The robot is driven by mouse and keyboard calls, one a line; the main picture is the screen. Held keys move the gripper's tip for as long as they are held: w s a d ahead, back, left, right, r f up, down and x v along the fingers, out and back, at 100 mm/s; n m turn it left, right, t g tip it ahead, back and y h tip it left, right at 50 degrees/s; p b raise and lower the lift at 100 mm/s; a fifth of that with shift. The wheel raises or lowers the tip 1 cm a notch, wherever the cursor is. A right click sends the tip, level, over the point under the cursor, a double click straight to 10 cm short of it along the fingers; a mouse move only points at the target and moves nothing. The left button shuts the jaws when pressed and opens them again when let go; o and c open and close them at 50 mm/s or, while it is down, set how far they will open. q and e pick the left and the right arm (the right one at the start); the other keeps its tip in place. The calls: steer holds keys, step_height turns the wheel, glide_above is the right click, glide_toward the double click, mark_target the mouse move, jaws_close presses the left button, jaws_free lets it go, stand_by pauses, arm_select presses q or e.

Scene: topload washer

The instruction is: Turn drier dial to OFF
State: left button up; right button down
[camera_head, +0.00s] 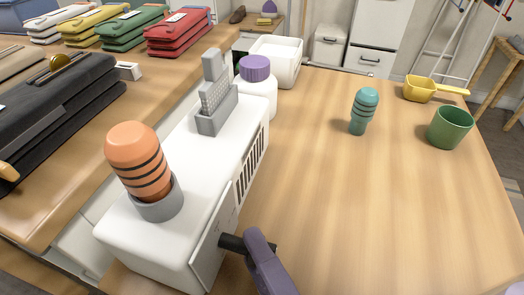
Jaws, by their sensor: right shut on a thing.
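The white drier (150,235) is a low box-shaped unit on the wooden table, at lower left in the head view. Its side panel (207,252) faces right and has dark vent slots (250,165) farther back. My right gripper (234,242) comes in from the bottom, with a purple arm link and black fingers. The fingers are at the near part of this side panel and shut on the drier dial. The fingers hide the dial, so its setting cannot be read. My left gripper is not in view.
An orange, black-striped object (137,160) stands in a grey cup on the drier, with a grey holder (215,110) behind. A purple-capped white bottle (262,95), teal object (363,110), green cup (450,127) and yellow scoop (420,89) stand farther back. The table's middle right is clear.

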steer(key=shift+f+n+t+b, duration=0.15)
steer(key=shift+n+t+b, duration=0.15)
steer(key=shift+b, duration=0.3)
steer(key=shift+c, duration=2.2)
jaws_free()
steer(key=shift+s, duration=0.1)
steer(key=v, duration=0.8)
steer(key=shift+s+d+f, duration=0.1)
steer(key=shift+s+d, duration=0.4)
steer(key=shift+s, duration=0.25)
